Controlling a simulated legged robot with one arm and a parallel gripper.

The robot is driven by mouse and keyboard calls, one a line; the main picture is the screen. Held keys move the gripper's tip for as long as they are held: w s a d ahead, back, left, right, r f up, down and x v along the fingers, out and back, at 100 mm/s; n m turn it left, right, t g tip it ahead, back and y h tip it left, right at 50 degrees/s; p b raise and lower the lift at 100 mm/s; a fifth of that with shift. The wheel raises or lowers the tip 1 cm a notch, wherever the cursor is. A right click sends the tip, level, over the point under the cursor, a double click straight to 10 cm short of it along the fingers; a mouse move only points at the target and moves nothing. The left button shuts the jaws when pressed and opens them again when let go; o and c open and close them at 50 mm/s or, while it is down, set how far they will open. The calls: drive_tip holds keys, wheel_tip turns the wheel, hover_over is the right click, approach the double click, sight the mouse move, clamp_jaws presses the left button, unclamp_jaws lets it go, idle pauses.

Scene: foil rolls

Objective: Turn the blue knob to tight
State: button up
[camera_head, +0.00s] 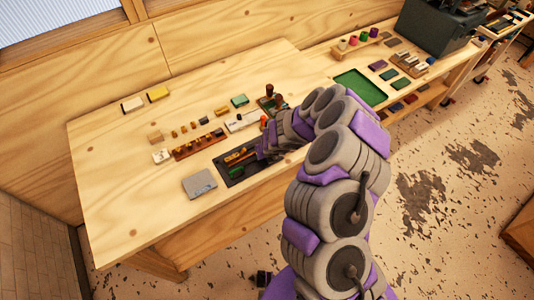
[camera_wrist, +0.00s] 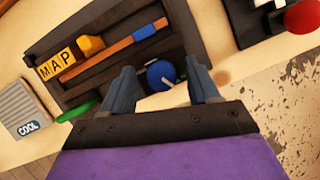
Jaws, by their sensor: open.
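In the wrist view the blue knob (camera_wrist: 160,74) is a round ball-like knob at the edge of a dark rack (camera_wrist: 112,22). A thin pale pointer or stem shows at its lower right. My gripper (camera_wrist: 163,82) is open, its two grey-blue fingers apart with the knob between and just beyond their tips in the picture. Whether the fingers touch it cannot be told. In the head view the dark rack (camera_head: 228,180) lies near the front edge of the workbench, and my arm hides the knob and gripper.
A red ball (camera_wrist: 302,16) is at the upper right.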

drive_tip(key=shift+r, duration=0.1)
drive_tip(key=p+v, duration=0.2)
drive_tip(key=v, duration=1.5)
drive_tip(key=shift+w+r, duration=0.15)
